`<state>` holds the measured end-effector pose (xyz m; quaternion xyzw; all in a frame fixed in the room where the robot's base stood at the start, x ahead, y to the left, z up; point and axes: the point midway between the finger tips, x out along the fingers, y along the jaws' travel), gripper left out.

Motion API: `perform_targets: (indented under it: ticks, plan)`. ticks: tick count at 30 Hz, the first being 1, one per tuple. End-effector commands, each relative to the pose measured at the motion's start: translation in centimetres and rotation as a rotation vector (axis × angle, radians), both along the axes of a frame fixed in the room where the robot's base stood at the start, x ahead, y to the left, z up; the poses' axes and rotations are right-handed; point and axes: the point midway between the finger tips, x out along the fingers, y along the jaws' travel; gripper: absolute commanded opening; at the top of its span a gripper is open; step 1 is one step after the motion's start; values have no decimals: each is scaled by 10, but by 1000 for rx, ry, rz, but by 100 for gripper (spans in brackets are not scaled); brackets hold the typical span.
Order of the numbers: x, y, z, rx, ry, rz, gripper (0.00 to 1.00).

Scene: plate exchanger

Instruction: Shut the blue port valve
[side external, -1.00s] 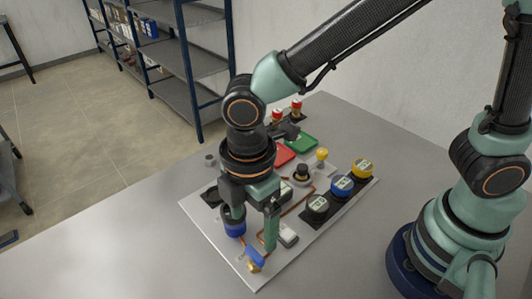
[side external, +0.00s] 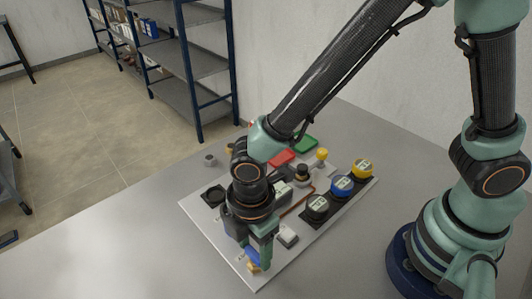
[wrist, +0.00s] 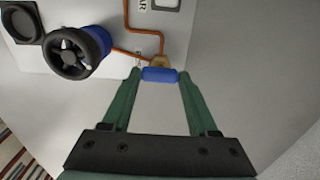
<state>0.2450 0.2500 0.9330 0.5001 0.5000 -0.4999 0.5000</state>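The blue port valve has a short blue handle (side external: 252,256) on a brass body (side external: 253,267) at the panel's front corner. In the wrist view the blue handle (wrist: 160,75) lies crosswise in front of the brass body (wrist: 159,60). My gripper (side external: 259,252) is low over this corner, pointing down. In the wrist view its green fingertips (wrist: 160,73) stand at either end of the handle, close to it. The fingers look spread, with the handle between them; whether either tip touches it is unclear. The arm partly hides the valve from the side.
A black-rimmed wheel on a blue body (wrist: 80,50) stands close to the valve. Copper pipe (wrist: 144,31) runs to the valve. Black, blue and yellow knobs (side external: 342,187) line the panel's right side. Bare table (side external: 130,255) lies left of the panel (side external: 222,247).

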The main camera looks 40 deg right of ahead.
Motion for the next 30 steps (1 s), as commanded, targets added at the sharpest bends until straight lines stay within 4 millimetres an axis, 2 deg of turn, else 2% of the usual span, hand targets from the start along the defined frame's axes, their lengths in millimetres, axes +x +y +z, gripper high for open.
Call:
perform_targets:
  ticks: [1,3,4,11,17,30]
  plan:
    - [0,0,0,0,0,0,36]
    - [0,0,0,0,0,0,10]
    - [0,0,0,0,0,0,4]
    - [0,0,0,-1,1,-18,4]
    - [0,0,0,-1,1,-100,4]
    - [0,1,0,0,0,-478,4]
